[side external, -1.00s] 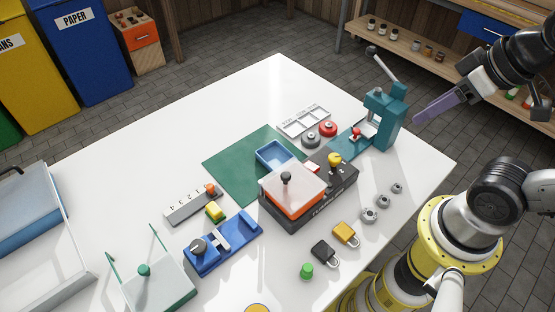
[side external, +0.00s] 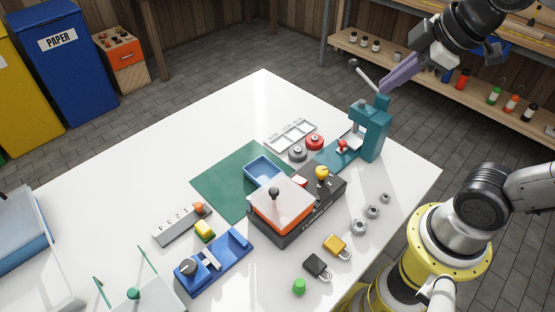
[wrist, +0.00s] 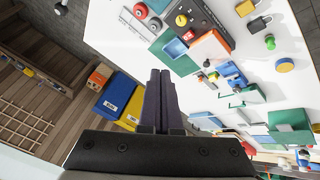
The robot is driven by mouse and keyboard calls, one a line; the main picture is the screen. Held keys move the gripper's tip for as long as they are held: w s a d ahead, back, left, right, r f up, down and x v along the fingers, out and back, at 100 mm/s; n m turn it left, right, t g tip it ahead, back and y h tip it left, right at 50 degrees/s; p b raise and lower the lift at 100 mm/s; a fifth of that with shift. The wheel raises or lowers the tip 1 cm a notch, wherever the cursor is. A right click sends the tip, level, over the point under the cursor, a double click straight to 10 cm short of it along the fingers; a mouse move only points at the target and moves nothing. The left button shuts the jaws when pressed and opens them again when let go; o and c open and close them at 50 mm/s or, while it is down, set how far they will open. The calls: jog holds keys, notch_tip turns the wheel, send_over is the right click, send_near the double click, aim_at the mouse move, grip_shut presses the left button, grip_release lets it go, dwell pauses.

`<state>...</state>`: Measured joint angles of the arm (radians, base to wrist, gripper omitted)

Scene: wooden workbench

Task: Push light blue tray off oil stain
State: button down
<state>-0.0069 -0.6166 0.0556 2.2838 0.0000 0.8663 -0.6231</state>
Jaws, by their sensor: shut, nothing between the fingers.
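The light blue tray (side external: 259,177) is a small open rectangular tray. It sits on the green mat (side external: 215,183), just behind the orange-and-white machine. The tray also shows in the wrist view (wrist: 175,48). No oil stain can be made out; any stain under the tray is hidden. My gripper (side external: 382,91) has long purple fingers and is shut and empty. In the side view it appears by the handle of the teal press, well to the right of the tray and apart from it. The wrist view shows the closed fingers (wrist: 160,73).
The orange-and-white machine (side external: 283,207) stands close in front of the tray. The teal press (side external: 372,133) with its raised lever stands at right. A white sorting tray (side external: 291,136) and red and grey round parts lie behind. The white table is clear at back left.

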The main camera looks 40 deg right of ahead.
aim_at(243, 191)
jog(key=w+a+f+n+g, duration=0.15)
jog(key=w+f+n, duration=0.25)
jog(key=w, duration=0.6)
jog(key=w+a+f+n+g, duration=0.15)
jog(key=w+f+n, duration=0.3)
jog(key=w, duration=0.45)
jog(key=w+f+g, duration=0.1)
jog(key=f, duration=0.7)
jog(key=w+a+f+n+g, duration=0.1)
jog(key=f, duration=0.8)
jog(key=w+f+g, duration=0.1)
jog(key=w+f, duration=0.1)
jog(key=f, duration=0.6)
jog(key=shift+a+f+n, duration=0.25)
jog(key=shift+f+n, duration=0.1)
jog(key=a, duration=1.3)
jog(key=shift+w, duration=0.3)
jog(key=shift+d, duration=0.1)
